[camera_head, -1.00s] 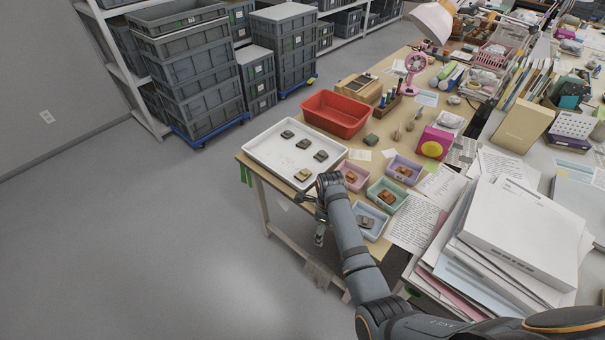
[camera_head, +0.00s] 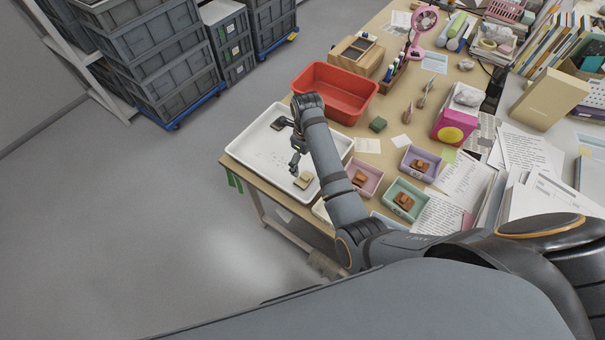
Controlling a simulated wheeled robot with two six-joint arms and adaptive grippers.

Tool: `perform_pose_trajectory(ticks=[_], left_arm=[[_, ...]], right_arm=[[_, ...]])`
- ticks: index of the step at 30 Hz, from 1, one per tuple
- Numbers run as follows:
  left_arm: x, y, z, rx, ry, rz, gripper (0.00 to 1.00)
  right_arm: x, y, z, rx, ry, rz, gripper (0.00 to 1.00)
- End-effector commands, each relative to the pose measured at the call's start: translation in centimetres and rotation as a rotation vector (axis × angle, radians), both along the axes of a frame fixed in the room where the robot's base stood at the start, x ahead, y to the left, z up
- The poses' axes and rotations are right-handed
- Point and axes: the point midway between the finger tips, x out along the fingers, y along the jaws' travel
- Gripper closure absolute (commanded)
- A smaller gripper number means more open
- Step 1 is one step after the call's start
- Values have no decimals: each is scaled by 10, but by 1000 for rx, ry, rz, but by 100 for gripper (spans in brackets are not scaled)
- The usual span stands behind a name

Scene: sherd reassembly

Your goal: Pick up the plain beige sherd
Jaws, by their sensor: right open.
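The plain beige sherd (camera_head: 303,180) lies in the front right part of the white tray (camera_head: 243,153), near its rim. My right gripper (camera_head: 289,144) is over the tray, open and empty, with its fingers above and behind the beige sherd and apart from it. A dark shape at the gripper's left may be a finger or a dark sherd; I cannot tell. My right forearm hides the tray's right part, where other sherds may lie. My left gripper is not in view.
A red bin (camera_head: 335,90) stands behind the tray. Pink (camera_head: 368,180), purple (camera_head: 420,163) and green (camera_head: 404,200) small trays hold brown sherds to the right of my arm. A dark green block (camera_head: 378,124) lies near the bin. Free floor lies left of the table.

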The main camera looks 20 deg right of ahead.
Motion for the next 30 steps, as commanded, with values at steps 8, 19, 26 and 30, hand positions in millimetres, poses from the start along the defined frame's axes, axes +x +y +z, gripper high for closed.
perform_pose_trajectory(ticks=[8,19,26,30], left_arm=[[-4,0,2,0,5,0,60],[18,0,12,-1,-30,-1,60],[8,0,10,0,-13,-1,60],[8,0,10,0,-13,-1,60]], right_arm=[[-1,0,-34,0,1,0,13],[-3,2,-77,-1,3,1,13],[-3,3,-87,0,0,0,13],[-3,3,-87,0,0,0,21]])
